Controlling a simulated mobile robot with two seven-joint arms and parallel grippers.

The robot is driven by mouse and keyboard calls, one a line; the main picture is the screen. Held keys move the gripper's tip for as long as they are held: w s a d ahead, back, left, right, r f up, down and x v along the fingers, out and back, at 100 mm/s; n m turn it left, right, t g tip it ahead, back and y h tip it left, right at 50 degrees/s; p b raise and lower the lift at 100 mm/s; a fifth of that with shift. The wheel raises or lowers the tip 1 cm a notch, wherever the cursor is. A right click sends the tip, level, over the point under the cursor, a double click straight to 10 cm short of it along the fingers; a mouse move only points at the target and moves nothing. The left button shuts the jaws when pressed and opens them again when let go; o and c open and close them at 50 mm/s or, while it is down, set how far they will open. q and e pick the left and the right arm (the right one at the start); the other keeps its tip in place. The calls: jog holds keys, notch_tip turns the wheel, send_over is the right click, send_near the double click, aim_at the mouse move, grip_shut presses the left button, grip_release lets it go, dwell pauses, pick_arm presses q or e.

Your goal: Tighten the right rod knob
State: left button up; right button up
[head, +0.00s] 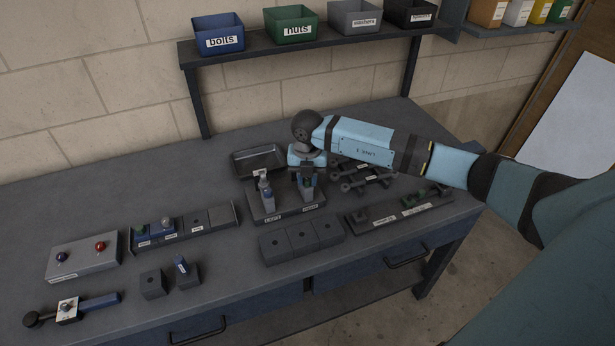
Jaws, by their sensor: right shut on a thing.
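The dark tube chassis (287,212) stands on the workbench near the middle, with two labels on its front edge. Its left rod (267,195) stands upright with a light grey top. The right rod (307,193) stands upright beside it, with a little green showing near its top. My right gripper (307,178) points down over the right rod, shut on the knob at its top. The fingers hide most of this knob, so I cannot see how it sits. My left gripper is not in view.
An empty dark tray (259,161) lies behind the chassis. Dark rods (362,181) lie to its right, near a labelled strip (399,211). A block with holes (301,239) is in front. A shelf (310,36) with bins hangs above. The bench's left back is clear.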

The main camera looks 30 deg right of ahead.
aim_at(308, 179)
jog(key=o, duration=0.9)
jog(key=shift+o, duration=0.2)
notch_tip(308, 179, up, 14)
jog(key=b, duration=0.1)
jog(key=shift+b, duration=0.4)
